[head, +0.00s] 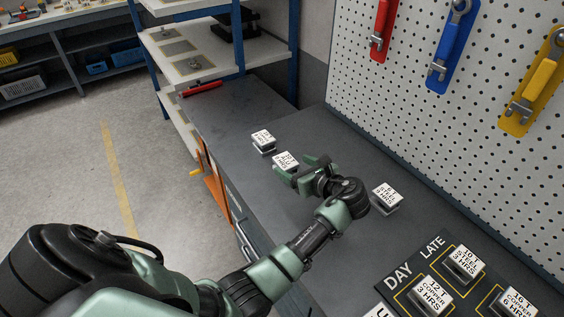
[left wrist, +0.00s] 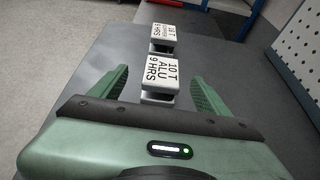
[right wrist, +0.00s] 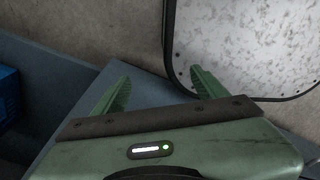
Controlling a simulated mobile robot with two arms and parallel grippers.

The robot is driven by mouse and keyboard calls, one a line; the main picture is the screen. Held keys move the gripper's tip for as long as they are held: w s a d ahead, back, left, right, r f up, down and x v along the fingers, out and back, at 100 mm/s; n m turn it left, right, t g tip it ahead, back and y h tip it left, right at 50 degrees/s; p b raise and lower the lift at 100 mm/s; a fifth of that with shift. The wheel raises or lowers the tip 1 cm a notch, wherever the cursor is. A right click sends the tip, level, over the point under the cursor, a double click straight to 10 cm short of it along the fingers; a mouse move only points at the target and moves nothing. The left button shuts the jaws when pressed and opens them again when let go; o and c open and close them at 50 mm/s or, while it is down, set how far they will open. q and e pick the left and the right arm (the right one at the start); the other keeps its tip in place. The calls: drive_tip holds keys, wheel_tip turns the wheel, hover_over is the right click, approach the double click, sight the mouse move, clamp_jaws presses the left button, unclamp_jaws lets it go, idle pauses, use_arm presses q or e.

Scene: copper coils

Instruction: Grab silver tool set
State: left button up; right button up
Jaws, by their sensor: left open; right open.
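I see no item plainly marked as a silver tool set; silver blocks with white labelled tops stand on the dark bench (head: 335,265). The "10 T ALU 9 HRS" block (head: 284,160) is just ahead of my left gripper (head: 302,168). In the left wrist view that block (left wrist: 160,75) lies between the open fingers of the left gripper (left wrist: 160,77), with gaps on both sides. A second labelled block (head: 263,140) stands behind it, also in the left wrist view (left wrist: 164,37). My right gripper (right wrist: 160,76) is open and empty, beside a grey surface.
Another labelled block (head: 385,196) stands right of my left wrist. A DAY/LATE board (head: 395,300) with several blocks is at the front right. A pegboard (head: 410,120) with red, blue and yellow tool holders rises behind. Shelves (head: 190,68) stand at the back.

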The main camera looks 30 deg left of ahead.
sight(288, 163)
use_arm(q)
drive_tip(key=x, duration=0.6)
drive_tip(key=shift+w+f+p, duration=0.25)
drive_tip(key=shift+f+p, duration=0.05)
drive_tip(key=shift+f, duration=0.05)
drive_tip(key=shift+r, duration=0.1)
clamp_jaws()
